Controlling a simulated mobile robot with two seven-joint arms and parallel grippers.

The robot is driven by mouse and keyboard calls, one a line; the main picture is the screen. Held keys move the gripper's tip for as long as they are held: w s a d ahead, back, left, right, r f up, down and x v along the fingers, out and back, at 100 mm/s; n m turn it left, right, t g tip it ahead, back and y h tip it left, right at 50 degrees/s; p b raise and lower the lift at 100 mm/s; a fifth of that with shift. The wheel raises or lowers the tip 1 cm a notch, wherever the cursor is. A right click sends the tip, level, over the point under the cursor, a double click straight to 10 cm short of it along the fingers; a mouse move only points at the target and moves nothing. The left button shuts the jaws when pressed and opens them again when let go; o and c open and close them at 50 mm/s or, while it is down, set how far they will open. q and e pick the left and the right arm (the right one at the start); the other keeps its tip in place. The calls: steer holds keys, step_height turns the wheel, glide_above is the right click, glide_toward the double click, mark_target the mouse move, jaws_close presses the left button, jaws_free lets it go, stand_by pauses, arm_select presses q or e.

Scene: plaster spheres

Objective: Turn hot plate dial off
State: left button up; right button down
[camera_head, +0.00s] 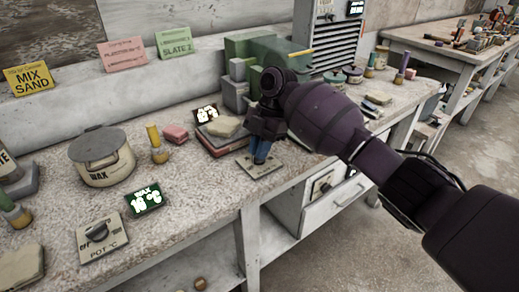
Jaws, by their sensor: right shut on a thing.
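My right gripper (262,150) reaches in from the right and points down at a small pale dial plate (250,170) on the bench. Its blue fingertips are shut on the dial there, and the fingers hide the dial's knob and pointing direction. Just behind it sits a reddish-dark, low hot plate (218,148) with a pale slab (223,127) on top. A small dark display (205,114) stands behind the hot plate, its digits too small to read. My left gripper is not in view.
A brush jar (158,148) and pink block (175,134) stand left of the hot plate. Green and grey blocks (240,75) stand behind.

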steer(key=shift+f+n, duration=0.3)
steer(key=shift+f, duration=0.15)
steer(key=shift+r, duration=0.1)
steer(key=c, duration=1.2)
jaws_free()
steer(key=shift+s, duration=0.1)
steer(key=shift+r, duration=0.1)
